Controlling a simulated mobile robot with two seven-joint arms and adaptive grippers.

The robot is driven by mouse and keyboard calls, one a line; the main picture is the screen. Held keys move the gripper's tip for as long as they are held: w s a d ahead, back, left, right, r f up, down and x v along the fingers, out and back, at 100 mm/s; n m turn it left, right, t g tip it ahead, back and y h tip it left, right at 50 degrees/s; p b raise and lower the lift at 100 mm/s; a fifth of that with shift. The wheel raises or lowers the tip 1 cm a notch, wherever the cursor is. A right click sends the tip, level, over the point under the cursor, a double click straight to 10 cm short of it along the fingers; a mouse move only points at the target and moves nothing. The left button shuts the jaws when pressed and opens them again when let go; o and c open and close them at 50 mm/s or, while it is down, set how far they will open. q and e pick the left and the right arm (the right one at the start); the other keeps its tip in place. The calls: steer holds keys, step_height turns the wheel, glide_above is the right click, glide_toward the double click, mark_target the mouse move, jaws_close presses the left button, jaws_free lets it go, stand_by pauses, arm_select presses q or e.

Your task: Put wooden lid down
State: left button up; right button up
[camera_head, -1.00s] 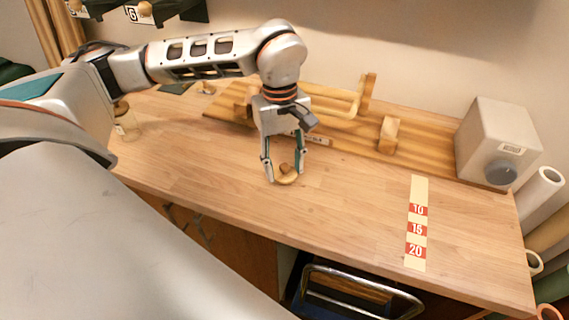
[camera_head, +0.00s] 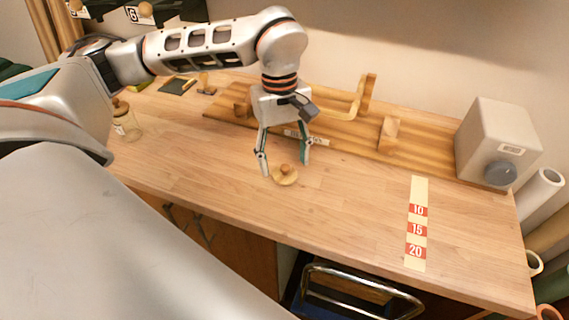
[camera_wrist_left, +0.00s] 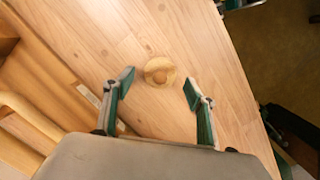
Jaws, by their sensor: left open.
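The wooden lid (camera_head: 285,176), a round disc with a knob on top, lies flat on the bench top, knob up. It also shows in the left wrist view (camera_wrist_left: 160,71), beyond and between the fingertips. My left gripper (camera_head: 285,165) is open and empty above the lid, its fingers spread wide and apart from it. In the left wrist view the two green-grey fingers (camera_wrist_left: 158,82) stand on either side with clear space between them. My right gripper is not in view.
A wooden rack (camera_head: 340,130) stands behind the gripper. A glass jar (camera_head: 127,122) is at the left, a grey box with a dial (camera_head: 497,140) at the right. A numbered strip (camera_head: 417,228) lies at the right front. The bench top (camera_head: 340,210) around the lid is clear.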

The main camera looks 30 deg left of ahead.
arm_select(q)
step_height(320, 180, up, 10)
steer(key=a, duration=0.1)
steer(key=shift+w, duration=0.3)
stand_by(0.4)
